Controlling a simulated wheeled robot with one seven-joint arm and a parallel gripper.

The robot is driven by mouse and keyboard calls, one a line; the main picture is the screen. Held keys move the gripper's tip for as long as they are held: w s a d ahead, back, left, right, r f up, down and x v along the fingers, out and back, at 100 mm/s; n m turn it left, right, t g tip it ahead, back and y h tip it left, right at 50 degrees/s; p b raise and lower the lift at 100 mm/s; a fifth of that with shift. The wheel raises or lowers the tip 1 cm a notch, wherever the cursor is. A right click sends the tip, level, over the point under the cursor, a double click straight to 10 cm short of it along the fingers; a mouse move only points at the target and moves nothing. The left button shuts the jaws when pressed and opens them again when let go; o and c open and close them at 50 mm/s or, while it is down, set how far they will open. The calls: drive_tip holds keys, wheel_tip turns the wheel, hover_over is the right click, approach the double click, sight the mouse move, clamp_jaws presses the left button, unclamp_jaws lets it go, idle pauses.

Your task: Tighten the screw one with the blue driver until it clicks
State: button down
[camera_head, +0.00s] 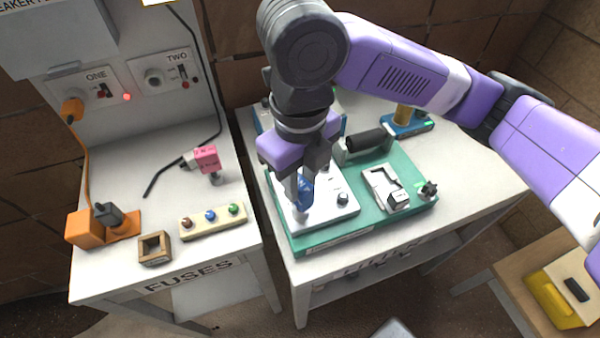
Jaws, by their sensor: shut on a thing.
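My gripper (304,168) is shut on the blue driver (305,190) and points down over the white plate (331,213) on the green board (312,240). The driver stands about upright, with its lower end at the front left part of the plate. The screw under it is hidden, and I cannot tell whether the driver's tip touches it. A dark knob-like screw head (343,199) shows to the right on the same plate.
A black roller (369,140), a white slotted fixture (385,187) and a dark knob (429,189) are on the green board. A blue stand (407,126) is behind. On the left bench (165,215) are a pink tool (207,158), an orange device (88,227) and a fuse strip (212,220).

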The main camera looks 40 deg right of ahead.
drive_tip(key=m+p, duration=0.3)
drive_tip(key=m, duration=0.3)
drive_tip(key=shift+a+r+m, duration=0.1)
drive_tip(key=shift+r+m, duration=0.05)
drive_tip(key=shift+m, duration=0.15)
drive_tip(key=m+p, duration=0.3)
drive_tip(key=m, duration=0.3)
drive_tip(key=shift+n+b, duration=0.3)
drive_tip(key=shift+n, duration=0.1)
idle(0.6)
drive_tip(key=shift+r+p, duration=1)
drive_tip(key=shift+r, duration=0.1)
